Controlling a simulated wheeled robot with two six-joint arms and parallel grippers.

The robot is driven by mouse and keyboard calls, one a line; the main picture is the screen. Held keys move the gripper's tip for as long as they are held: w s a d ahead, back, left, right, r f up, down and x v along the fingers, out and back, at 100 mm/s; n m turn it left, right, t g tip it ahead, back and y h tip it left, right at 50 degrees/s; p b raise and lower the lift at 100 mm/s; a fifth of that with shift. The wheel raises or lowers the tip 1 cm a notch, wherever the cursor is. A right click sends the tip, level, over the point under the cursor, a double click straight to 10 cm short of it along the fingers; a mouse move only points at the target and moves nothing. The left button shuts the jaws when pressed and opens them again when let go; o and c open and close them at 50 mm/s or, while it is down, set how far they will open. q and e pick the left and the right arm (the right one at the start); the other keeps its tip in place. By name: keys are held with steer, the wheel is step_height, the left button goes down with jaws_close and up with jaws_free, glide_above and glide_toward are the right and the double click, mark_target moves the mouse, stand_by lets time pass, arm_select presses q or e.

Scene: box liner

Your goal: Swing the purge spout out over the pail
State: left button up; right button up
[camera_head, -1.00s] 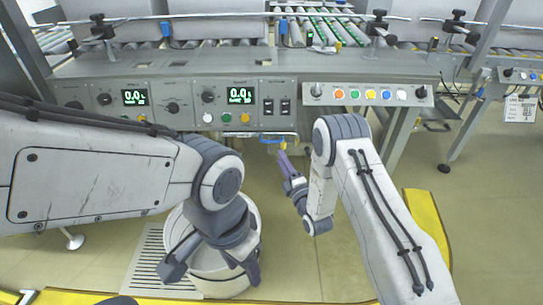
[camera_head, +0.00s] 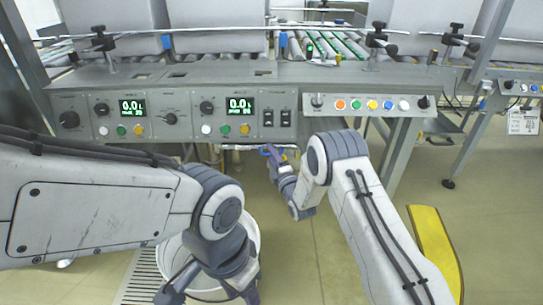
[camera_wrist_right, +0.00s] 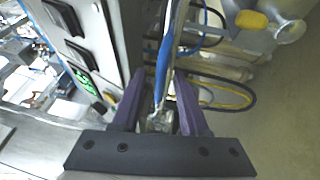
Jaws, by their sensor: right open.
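The purge spout appears as a thin metal pipe with a blue sleeve (camera_wrist_right: 163,65) in the right wrist view. It runs between the two purple fingers of my right gripper (camera_wrist_right: 158,105), which is open around it. In the head view my right gripper (camera_head: 273,157) is just under the console's front edge, partly hidden by its own wrist; the spout's outlet cannot be made out. The white pail (camera_head: 253,235) stands on the floor below the console, partly covered by my left wrist. My left gripper (camera_head: 208,292) hangs open in front of the pail, its fingertips near the bottom edge.
The grey console (camera_head: 290,80) with displays and buttons spans the area above the right gripper. A floor grate (camera_head: 140,275) lies left of the pail. A yellow kerb (camera_head: 436,255) is at right. In the wrist view, cables (camera_wrist_right: 225,92) loop beside the spout.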

jaws_close()
steer(key=shift+d, duration=0.1)
stand_by(1.2)
